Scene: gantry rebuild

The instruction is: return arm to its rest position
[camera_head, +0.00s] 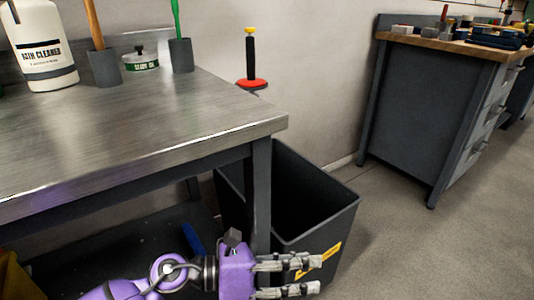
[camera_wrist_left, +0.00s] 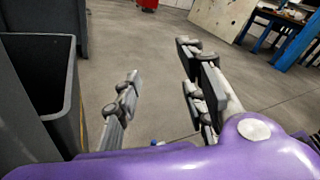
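My left arm (camera_head: 120,289) is purple and comes in along the bottom of the head view, below the edge of the metal table. My left gripper (camera_head: 291,276) is at its end, pointing right, in front of the dark bin. In the left wrist view the gripper (camera_wrist_left: 160,95) has its fingers apart, with only grey floor visible between them. It holds nothing. My right gripper is in neither view.
A steel-topped table (camera_head: 150,130) fills the left, with a white cleaner bottle (camera_head: 40,45) and brush holders (camera_head: 104,68) on it. A black bin (camera_head: 330,220) stands by its corner, also at left in the wrist view (camera_wrist_left: 50,85). Floor at right is clear.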

